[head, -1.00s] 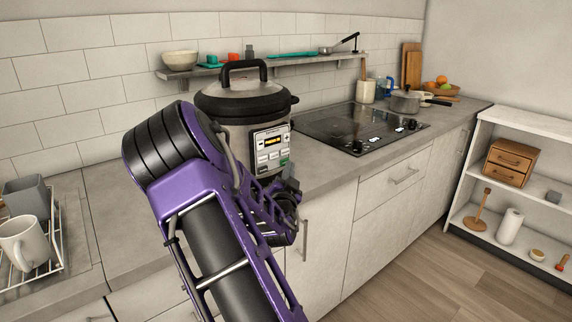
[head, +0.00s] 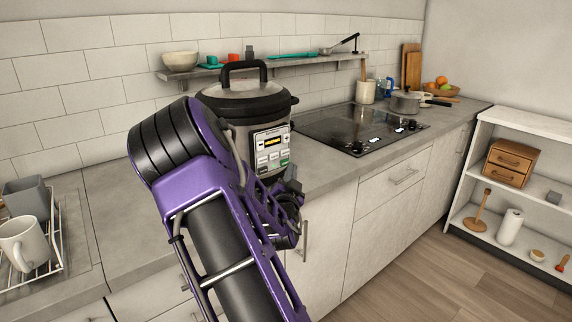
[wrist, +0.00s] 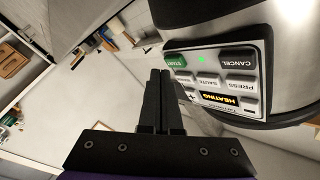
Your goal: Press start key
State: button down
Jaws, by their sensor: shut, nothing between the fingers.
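The pressure cooker (head: 245,103) stands upright on the counter, lid on, its control panel (head: 270,152) facing the front right. In the wrist view the green START key (wrist: 176,60) sits at the panel's corner, nearest my fingers. A small green light (wrist: 202,58) is lit beside it, and the display (wrist: 220,98) reads HEATING. My gripper (wrist: 160,76) is shut and empty. Its fingertips are just beside the START key in the picture and appear apart from it. In the head view my gripper (head: 292,186) is in front of the counter edge, just below and right of the panel.
A black cooktop (head: 360,128) lies right of the cooker. A wall shelf (head: 290,62) with bowls and utensils runs behind it. A wire rack (head: 45,250) with mugs is at the left. The floor right of the cabinets is clear.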

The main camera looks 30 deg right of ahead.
jog(key=shift+s, duration=0.1)
jog(key=shift+s+d, duration=0.15)
jog(key=shift+s, duration=1.3)
jog(key=shift+s+d, duration=0.1)
jog(key=shift+s, duration=1.35)
jog(key=shift+r, duration=0.1)
